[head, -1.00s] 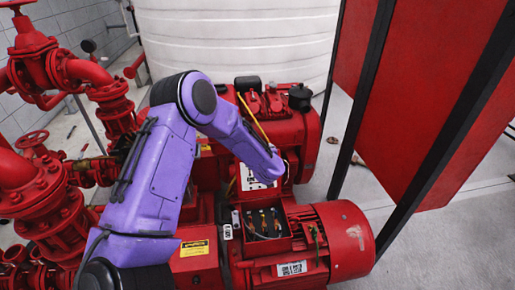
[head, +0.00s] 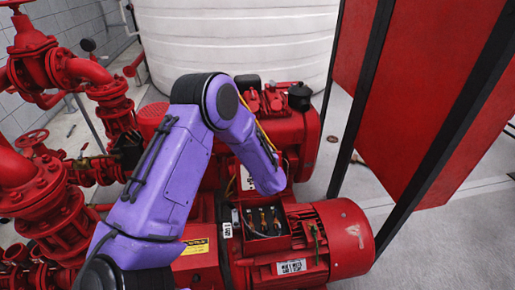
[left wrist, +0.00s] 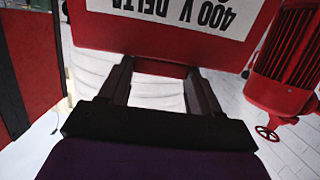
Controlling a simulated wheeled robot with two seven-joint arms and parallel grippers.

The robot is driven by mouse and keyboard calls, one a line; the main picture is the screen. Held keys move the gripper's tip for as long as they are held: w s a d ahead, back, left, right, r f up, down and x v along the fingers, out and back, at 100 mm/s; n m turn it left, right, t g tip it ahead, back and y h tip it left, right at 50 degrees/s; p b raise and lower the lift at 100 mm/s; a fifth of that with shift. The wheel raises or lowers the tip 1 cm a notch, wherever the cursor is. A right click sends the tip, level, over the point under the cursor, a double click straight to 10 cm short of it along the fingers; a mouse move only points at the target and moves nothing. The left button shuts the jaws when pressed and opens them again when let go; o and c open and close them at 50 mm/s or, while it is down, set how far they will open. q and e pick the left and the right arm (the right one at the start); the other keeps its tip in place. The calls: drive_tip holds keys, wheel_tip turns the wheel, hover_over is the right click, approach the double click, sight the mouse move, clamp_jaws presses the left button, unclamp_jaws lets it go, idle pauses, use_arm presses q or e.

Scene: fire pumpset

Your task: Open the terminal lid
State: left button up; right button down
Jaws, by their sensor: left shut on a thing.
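The terminal lid is a red plate with a white printed label (left wrist: 185,12), seen close up at the top of the left wrist view. My left gripper (left wrist: 160,70) is shut on the lid's edge. In the head view my purple left arm covers the gripper and much of the lid, with part of its white label (head: 246,178) showing left of the arm's end. The lid stands raised behind the open terminal box (head: 264,222) on the red motor (head: 335,235). Wires and terminals show inside the box. My right gripper is not in view.
Red pipes and valves (head: 40,130) crowd the left. A black post (head: 355,115) and red panels (head: 420,100) stand at the right. A white tank (head: 235,40) is behind the pumpset. Grey floor is clear at the lower right.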

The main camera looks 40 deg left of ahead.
use_arm(q)
drive_tip(key=shift+s+d+r, duration=0.15)
drive_tip(key=shift+s+d, duration=0.25)
drive_tip(key=shift+d, duration=0.2)
drive_tip(key=shift+s+d, duration=0.1)
drive_tip(key=shift+s, duration=0.05)
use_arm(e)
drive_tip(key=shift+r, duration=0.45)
use_arm(q)
drive_tip(key=o, duration=1.5)
